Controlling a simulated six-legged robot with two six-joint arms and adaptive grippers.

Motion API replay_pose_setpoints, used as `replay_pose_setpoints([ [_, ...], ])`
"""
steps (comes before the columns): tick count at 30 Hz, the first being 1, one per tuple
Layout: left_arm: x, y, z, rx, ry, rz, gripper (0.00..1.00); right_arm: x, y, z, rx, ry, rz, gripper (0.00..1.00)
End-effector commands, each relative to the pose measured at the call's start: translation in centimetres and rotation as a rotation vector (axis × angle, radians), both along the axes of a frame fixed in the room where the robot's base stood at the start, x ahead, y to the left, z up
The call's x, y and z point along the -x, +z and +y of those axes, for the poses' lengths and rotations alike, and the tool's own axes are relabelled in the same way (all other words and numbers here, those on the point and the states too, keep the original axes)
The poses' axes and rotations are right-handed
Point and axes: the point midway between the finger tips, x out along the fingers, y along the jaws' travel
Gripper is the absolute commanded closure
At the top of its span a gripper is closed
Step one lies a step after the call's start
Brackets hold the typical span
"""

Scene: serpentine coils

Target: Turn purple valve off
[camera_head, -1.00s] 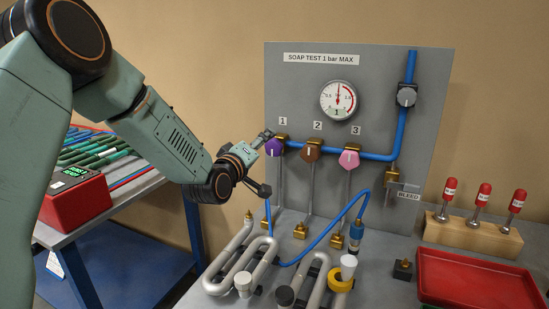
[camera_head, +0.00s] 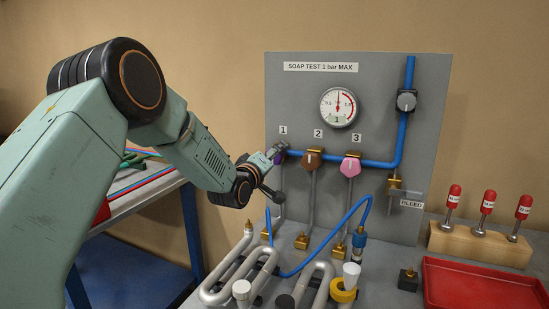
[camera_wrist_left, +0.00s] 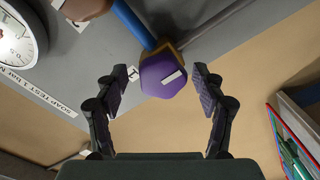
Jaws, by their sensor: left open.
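The purple valve (camera_wrist_left: 163,75) is a purple knob with a white mark, on a brass fitting at position 1 of the grey panel (camera_head: 300,92). In the head view the purple valve (camera_head: 281,156) is mostly hidden behind my left gripper (camera_head: 270,170). In the left wrist view my left gripper (camera_wrist_left: 160,92) is open, with a finger on each side of the purple knob and gaps between. The brown valve (camera_head: 311,160) at position 2 and the pink valve (camera_head: 350,167) at position 3 are to its right. My right gripper is not in view.
A blue pipe (camera_head: 403,135) runs along the valves and up the panel. A pressure gauge (camera_head: 339,106) is above. Metal coils (camera_head: 240,272) and a blue hose (camera_head: 330,236) are below.

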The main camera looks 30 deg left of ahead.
Motion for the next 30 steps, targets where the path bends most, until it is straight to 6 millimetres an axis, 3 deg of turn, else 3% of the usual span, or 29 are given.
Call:
replay_pose_setpoints([
  [14, -1.08, -0.02, 0.05, 0.001, 0.000, 0.000, 0.31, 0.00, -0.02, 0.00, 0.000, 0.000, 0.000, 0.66],
  [30, -1.06, -0.07, 0.04, 0.000, 0.000, 0.001, 0.75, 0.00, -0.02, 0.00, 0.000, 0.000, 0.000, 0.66],
])
